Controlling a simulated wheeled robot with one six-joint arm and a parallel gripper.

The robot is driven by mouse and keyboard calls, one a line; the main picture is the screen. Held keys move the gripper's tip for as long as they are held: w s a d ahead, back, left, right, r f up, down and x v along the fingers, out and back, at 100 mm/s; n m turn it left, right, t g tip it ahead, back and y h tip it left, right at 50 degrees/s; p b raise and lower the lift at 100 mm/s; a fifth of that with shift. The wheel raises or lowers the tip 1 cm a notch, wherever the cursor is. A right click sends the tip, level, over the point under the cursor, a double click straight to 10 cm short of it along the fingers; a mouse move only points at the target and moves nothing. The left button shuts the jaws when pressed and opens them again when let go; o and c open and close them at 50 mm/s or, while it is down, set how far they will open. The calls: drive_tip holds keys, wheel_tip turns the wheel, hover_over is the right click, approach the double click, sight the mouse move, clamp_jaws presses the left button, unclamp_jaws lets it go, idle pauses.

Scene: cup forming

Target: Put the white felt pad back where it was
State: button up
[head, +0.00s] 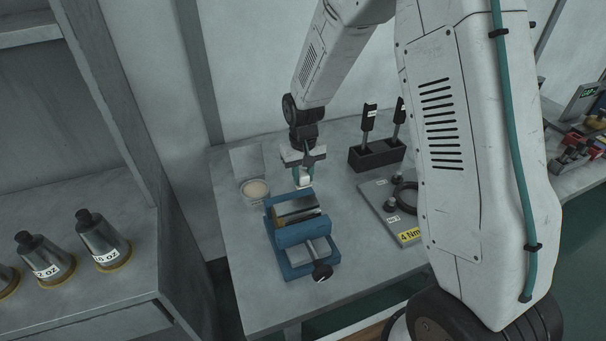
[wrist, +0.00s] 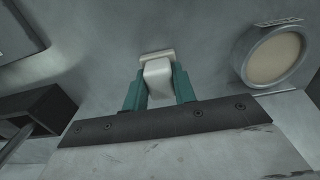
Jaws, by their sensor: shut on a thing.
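The white felt pad (head: 305,183) is in my gripper (head: 304,175), just behind the blue vise (head: 289,237). In the wrist view the pad (wrist: 157,78) is a pale block with a wider flat end, pinched between the two teal fingers of my gripper (wrist: 160,86). I cannot tell whether its far end touches the bench or is just above it. A round dish (head: 255,190) with a beige inside stands to the left of my gripper; it also shows at the right of the wrist view (wrist: 241,62).
The grey bench (head: 238,245) is clear left of the vise. A black holder (head: 376,154) with two upright tools stands at the back right. A plate (head: 378,204) with a black ring and a yellow label lies right of the vise. Several weights (head: 103,240) stand on the left shelf.

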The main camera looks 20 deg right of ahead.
sight(303, 173)
drive_tip(key=o, duration=1)
drive_tip(key=shift+f, duration=0.1)
drive_tip(key=shift+c, duration=0.2)
wheel_tip(303, 173, up, 12)
drive_tip(key=s+d+r, duration=0.2)
drive_tip(key=s+r, duration=0.9)
drive_tip(key=s, duration=0.2)
drive_tip(key=s+d+r+t, duration=0.1)
drive_tip(key=s+r, duration=0.1)
drive_tip(key=s, duration=1.7)
drive_tip(key=shift+r, duration=0.25)
